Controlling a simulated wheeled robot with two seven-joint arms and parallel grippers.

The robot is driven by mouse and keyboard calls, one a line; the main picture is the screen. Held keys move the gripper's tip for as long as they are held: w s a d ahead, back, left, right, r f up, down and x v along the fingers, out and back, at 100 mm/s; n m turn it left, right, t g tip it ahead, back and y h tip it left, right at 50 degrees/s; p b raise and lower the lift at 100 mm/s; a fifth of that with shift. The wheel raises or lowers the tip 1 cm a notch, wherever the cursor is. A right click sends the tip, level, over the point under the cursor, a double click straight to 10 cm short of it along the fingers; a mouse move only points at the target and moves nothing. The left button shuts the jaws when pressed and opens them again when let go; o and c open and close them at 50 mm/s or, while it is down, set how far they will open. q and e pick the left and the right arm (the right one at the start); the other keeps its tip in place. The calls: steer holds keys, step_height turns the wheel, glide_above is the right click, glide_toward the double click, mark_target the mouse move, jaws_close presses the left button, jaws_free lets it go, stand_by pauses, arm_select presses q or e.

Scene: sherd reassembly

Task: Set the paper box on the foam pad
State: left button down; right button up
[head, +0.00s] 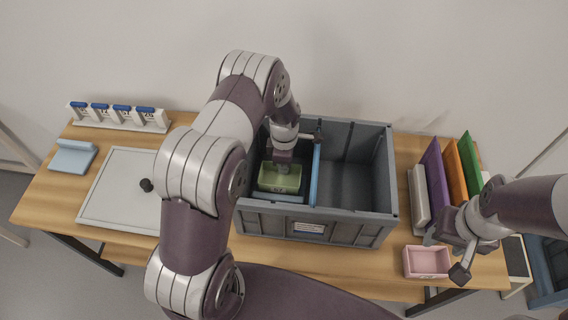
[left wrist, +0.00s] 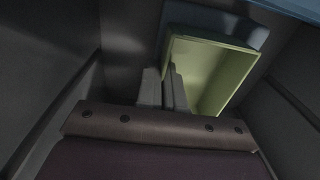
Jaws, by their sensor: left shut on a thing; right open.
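A small green open box (head: 280,178) with a label on its front, which looks like the paper box, is inside the left compartment of the grey crate. My left gripper (head: 283,162) reaches down into that compartment and is shut on a wall of the green box. In the left wrist view the fingers (left wrist: 175,90) pinch the near-left wall of the box (left wrist: 210,70). A blue-grey pad (head: 290,198), likely the foam pad, shows below the box's front edge; I cannot tell whether they touch. My right gripper (head: 446,254) is open and empty above the table's right side.
The grey crate (head: 318,226) has a blue divider (head: 316,172); its right compartment looks empty. A pink open box (head: 427,262) sits close to my right gripper. Upright coloured folders (head: 455,163) stand at right. A white lidded tray (head: 115,190) and a blue stand (head: 72,157) lie at left.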

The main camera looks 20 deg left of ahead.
arm_select(q)
steer(key=shift+f, duration=0.35)
steer(key=c, duration=1.2)
jaws_free()
steer(key=shift+r, duration=0.1)
step_height(320, 180, up, 12)
steer(key=p, duration=0.9)
